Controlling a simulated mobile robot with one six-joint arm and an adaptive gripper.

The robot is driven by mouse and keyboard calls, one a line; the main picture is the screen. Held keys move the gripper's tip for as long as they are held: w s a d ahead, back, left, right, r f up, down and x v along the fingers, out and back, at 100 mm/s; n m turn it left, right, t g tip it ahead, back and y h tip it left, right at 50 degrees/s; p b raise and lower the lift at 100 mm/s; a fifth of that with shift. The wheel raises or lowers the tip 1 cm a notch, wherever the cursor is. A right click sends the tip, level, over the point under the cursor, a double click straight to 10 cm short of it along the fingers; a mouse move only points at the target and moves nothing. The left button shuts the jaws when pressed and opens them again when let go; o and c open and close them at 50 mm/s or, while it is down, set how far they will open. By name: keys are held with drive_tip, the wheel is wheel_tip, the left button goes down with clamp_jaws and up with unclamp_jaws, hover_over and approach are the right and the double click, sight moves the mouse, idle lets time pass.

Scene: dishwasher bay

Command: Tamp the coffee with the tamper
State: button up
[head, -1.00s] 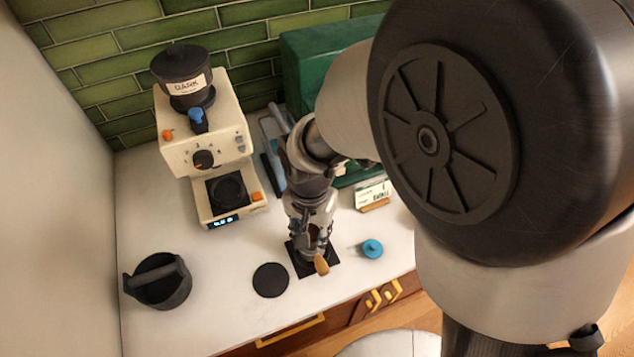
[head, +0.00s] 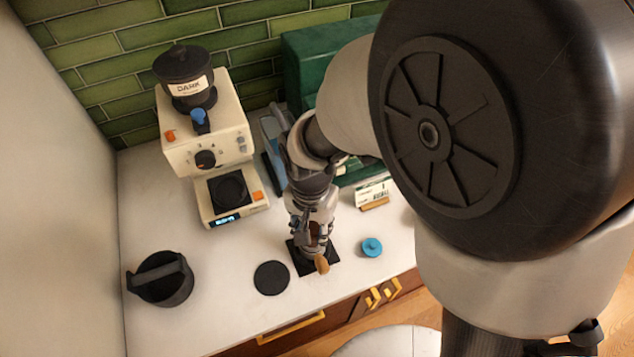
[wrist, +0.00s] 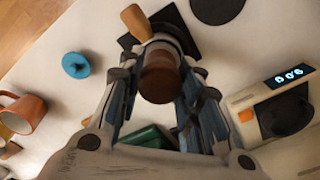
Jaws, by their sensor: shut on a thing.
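My gripper (wrist: 158,92) is shut on the tamper (wrist: 160,76), whose round brown handle shows between the fingers in the wrist view. The tamper is over the portafilter (wrist: 137,22), which has a light wooden handle and rests on a square black mat (wrist: 172,17). In the head view my gripper (head: 313,232) points down at the portafilter's wooden handle end (head: 321,264) and the mat (head: 330,262). The tamper's base and the coffee are hidden, so I cannot tell whether they touch.
A blue knobbed disc (head: 372,247) lies right of the mat and a round black pad (head: 271,278) left of it. A black knock bin (head: 163,280), a cream grinder (head: 208,140) and a green machine (head: 303,70) stand around. An orange cup (wrist: 24,112) shows in the wrist view.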

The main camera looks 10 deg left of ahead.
drive_tip(key=shift+w+r+p, duration=0.1)
drive_tip(key=shift+r+p, duration=2.05)
drive_tip(key=shift+r, duration=0.8)
